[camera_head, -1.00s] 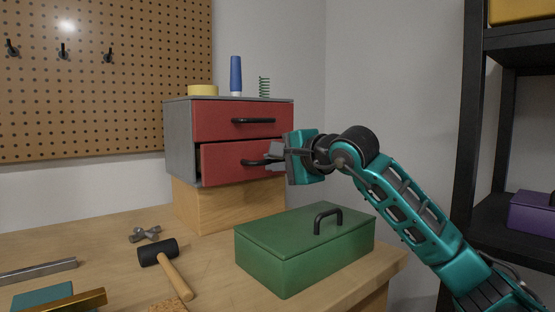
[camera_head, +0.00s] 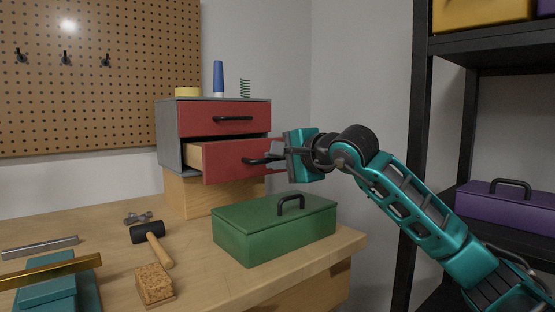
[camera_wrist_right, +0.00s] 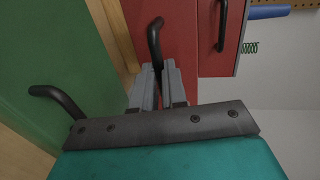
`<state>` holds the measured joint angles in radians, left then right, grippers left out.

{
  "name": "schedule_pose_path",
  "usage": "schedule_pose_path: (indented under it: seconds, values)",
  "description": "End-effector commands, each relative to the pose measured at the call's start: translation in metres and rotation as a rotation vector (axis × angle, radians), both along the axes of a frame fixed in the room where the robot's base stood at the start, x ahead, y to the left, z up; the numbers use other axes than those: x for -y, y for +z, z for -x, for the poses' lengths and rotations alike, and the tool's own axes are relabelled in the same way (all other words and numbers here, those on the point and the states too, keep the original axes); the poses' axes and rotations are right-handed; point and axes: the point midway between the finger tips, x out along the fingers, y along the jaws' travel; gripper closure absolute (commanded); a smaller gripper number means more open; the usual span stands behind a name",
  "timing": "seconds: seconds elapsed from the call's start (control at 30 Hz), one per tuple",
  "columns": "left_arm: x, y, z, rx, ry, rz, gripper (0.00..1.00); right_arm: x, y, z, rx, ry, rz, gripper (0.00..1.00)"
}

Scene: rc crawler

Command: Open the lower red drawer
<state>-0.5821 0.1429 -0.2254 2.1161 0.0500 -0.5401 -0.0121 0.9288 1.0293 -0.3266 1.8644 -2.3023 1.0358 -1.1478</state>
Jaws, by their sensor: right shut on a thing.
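The lower red drawer (camera_head: 236,161) is partly pulled out of the grey cabinet (camera_head: 169,133), and its wooden side wall shows at the left. My right gripper (camera_head: 276,160) is shut on the black handle (camera_head: 256,161) of this drawer. In the right wrist view the two grey fingers (camera_wrist_right: 159,88) close around the black handle (camera_wrist_right: 155,42), with the red drawer front (camera_wrist_right: 174,30) beyond. The upper red drawer (camera_head: 224,118) is closed and has its own black handle (camera_head: 235,119). My left gripper is out of view.
A green box (camera_head: 275,228) with a black handle stands on the table just below my right gripper. A hammer (camera_head: 153,240), a cork block (camera_head: 155,284) and a wing nut (camera_head: 138,218) lie to the left. A black shelf (camera_head: 421,150) stands at right.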

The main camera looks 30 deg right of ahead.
Motion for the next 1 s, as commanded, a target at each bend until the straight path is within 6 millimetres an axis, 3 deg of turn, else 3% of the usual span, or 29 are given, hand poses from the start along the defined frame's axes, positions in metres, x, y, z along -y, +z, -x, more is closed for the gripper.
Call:
schedule_pose_path:
  seconds: [0.23,0.27,0.53,0.83,1.0]
  values:
    - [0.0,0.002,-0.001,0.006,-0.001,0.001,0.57,0.0,0.0,0.0,0.001,0.0,0.0,1.0]
    - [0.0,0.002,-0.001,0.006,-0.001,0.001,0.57,0.0,0.0,0.0,0.001,0.0,0.0,0.87]
    - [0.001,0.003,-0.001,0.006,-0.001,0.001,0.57,0.0,0.0,0.0,0.001,0.0,0.0,0.62]
    - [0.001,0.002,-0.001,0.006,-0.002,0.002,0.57,0.001,0.001,0.004,0.002,-0.001,0.001,0.62]
    - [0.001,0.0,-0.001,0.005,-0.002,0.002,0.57,0.003,0.005,0.024,0.0,-0.003,0.006,0.62]
